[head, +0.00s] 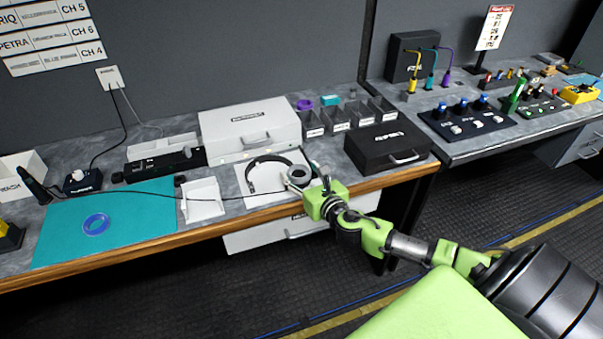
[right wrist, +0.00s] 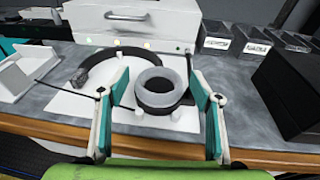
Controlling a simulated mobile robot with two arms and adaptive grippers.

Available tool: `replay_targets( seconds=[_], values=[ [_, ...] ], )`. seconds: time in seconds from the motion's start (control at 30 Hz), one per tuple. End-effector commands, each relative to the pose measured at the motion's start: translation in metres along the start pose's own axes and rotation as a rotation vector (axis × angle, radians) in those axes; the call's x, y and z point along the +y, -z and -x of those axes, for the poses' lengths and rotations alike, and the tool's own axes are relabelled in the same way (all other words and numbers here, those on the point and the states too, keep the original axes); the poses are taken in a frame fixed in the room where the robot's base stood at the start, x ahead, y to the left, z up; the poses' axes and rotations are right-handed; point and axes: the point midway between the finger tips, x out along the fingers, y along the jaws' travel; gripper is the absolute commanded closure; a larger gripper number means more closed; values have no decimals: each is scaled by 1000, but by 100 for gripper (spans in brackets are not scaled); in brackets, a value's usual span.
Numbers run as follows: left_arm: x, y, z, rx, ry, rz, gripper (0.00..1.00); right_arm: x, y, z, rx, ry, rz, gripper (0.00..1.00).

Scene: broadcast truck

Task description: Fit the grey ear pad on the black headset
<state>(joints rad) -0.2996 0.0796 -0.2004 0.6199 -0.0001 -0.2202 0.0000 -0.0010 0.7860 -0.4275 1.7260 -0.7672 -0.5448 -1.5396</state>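The black headset (head: 254,172) lies on a white mat (head: 241,183); its headband also shows in the right wrist view (right wrist: 105,60). The grey ear pad (right wrist: 160,73) is a ring over a round black part (right wrist: 158,108) at the headset's right end. I cannot tell whether it is seated or only resting there. My right gripper (right wrist: 160,86) is open, with one finger on each side of the ear pad and small gaps visible. In the head view the right gripper (head: 304,182) partly hides the pad. My left gripper is not in view.
A white case (head: 250,128) stands behind the mat and a black case (head: 388,147) to its right. A white holder (head: 202,200) stands at the left. A blue ring (head: 96,224) lies on a teal mat (head: 60,235). The wooden bench edge (head: 225,224) runs in front.

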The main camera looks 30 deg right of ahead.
Motion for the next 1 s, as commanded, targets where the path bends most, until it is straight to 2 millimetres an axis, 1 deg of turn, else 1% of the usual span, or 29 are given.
replay_targets(
  seconds=[0.33,0.47,0.57,0.8,1.0],
  values=[
    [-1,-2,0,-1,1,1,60,0,0,1,1,0,1,37],
    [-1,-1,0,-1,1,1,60,0,1,9,1,-1,1,37],
    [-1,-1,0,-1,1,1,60,0,1,22,2,0,3,37],
    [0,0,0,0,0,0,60,0,1,65,4,-2,3,37],
    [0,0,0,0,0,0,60,0,1,96,4,-1,1,37]
  ],
)
